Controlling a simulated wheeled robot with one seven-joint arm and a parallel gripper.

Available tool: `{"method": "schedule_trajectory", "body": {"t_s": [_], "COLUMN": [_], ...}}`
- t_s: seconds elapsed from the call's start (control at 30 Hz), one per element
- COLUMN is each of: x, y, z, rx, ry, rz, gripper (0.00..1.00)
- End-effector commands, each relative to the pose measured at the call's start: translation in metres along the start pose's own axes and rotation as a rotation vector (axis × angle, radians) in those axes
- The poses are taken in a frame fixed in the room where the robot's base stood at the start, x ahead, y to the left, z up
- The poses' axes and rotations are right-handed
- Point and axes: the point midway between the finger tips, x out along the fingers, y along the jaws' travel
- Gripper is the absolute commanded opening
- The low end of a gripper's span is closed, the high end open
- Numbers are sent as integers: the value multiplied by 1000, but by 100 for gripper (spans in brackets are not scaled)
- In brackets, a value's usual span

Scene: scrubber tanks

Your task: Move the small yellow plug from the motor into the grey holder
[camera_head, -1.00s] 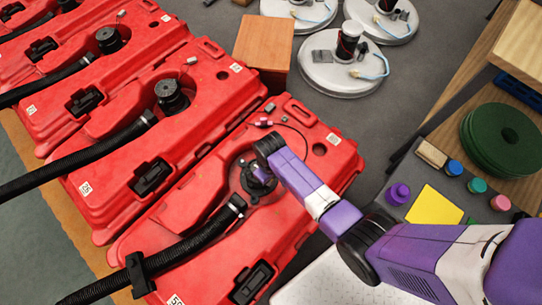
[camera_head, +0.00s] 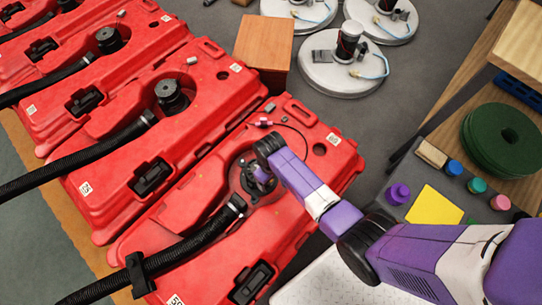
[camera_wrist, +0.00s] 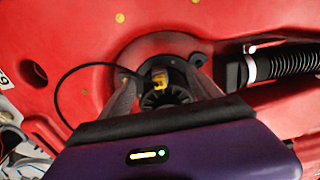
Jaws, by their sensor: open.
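The small yellow plug (camera_wrist: 159,80) shows in the wrist view on top of the black motor (camera_wrist: 166,96), in the round recess of the nearest red tank. My gripper (camera_wrist: 163,82) is open, one finger on each side of the plug and the motor's top. Whether the fingers touch the plug I cannot tell. In the head view my gripper (camera_head: 262,178) is over the motor recess, and the plug is hidden. A small grey piece (camera_head: 269,107) at the tank's upper end may be the grey holder; I cannot be sure.
A thin black cable loops over the nearest red tank (camera_head: 330,170). A black hose (camera_head: 190,246) runs to the motor. More red tanks stand to the left. A wooden block (camera_head: 264,42) and round white machines (camera_head: 345,80) lie behind. Coloured pieces sit on a grey board at right.

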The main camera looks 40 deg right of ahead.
Motion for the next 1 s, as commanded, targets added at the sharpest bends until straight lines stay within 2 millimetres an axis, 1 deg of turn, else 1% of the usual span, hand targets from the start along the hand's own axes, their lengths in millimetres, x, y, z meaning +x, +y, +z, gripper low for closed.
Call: {"method": "schedule_trajectory", "body": {"t_s": [0.17,0.27,0.5,0.6,0.7,0.83,1.0], "x": [-1,-9,-48,-62,-72,-78,-78], "y": [0,0,0,0,0,0,0], "z": [0,0,-1,0,0,0,0], "rx": [0,0,0,0,0,0,0], "ry": [0,2,3,2,1,0,-1], "rz": [0,0,1,1,0,0,0], "gripper": [73,73,73,73,73,73,73]}}
